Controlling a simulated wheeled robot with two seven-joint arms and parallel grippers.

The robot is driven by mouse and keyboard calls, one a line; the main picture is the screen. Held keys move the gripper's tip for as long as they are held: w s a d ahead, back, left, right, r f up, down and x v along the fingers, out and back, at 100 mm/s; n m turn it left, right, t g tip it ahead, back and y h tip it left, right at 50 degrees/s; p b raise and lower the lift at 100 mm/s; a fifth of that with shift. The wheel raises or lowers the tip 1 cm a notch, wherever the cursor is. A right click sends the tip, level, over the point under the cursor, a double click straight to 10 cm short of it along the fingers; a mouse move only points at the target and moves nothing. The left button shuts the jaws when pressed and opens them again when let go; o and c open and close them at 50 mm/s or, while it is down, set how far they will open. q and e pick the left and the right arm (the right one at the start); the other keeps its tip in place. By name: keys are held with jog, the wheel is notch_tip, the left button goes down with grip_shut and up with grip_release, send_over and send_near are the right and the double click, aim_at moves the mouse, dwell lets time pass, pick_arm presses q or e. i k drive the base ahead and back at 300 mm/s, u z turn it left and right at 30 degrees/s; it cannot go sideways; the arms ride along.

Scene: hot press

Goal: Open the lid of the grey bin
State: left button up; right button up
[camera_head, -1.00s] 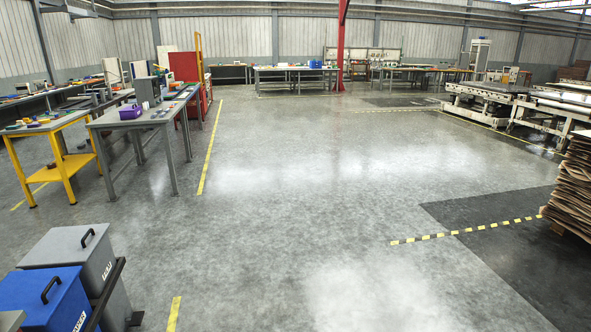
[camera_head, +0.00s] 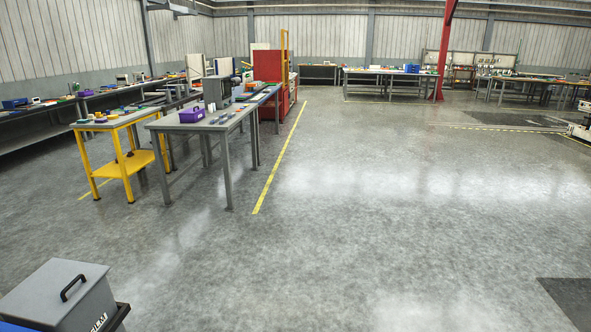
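The grey bin (camera_head: 62,303) stands at the lower left of the head view, its lower part cut off by the frame edge. Its grey lid (camera_head: 50,289) is shut and has a black handle (camera_head: 72,287) on top. Part of a label shows on its front side. A sliver of the blue bin (camera_head: 14,327) shows at the bottom left corner. Neither of my grippers is in view.
A yellow cart (camera_head: 124,160) and a grey workbench (camera_head: 210,122) with a purple box (camera_head: 192,114) stand beyond the bin. A dark rail (camera_head: 117,317) runs along the bin's right side. The floor (camera_head: 330,230) in the middle and right is clear.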

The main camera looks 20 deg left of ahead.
aim_at(48, 296)
jog(key=u, duration=0.65)
jog(key=i, duration=1.6)
jog(key=u, duration=1.1)
